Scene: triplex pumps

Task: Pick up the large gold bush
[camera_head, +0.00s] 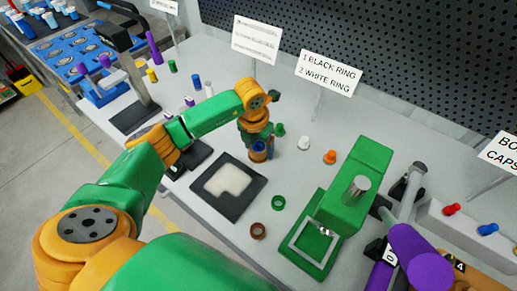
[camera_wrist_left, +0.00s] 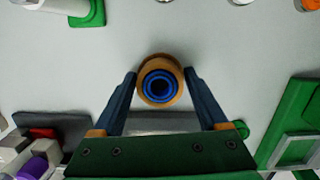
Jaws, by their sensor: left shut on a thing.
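The large gold bush (camera_wrist_left: 160,60) is a short round ring seen end-on in the left wrist view, with a blue ring inside its bore. It sits between the two dark blue fingertips of my left gripper (camera_wrist_left: 160,84), which is shut on it. The bush shows there only as a small gold and blue patch, partly hidden by the fingers. Whether it touches the table is unclear. My right gripper is not in view.
A dark tray with a white insert (camera_head: 256,188) lies left of a green ring (camera_head: 278,202) and a brown ring (camera_head: 258,230). A green press (camera_head: 350,190) stands to the right. White (camera_head: 304,142) and orange (camera_head: 330,157) plugs stand behind. A purple cylinder (camera_head: 424,258) is at lower right.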

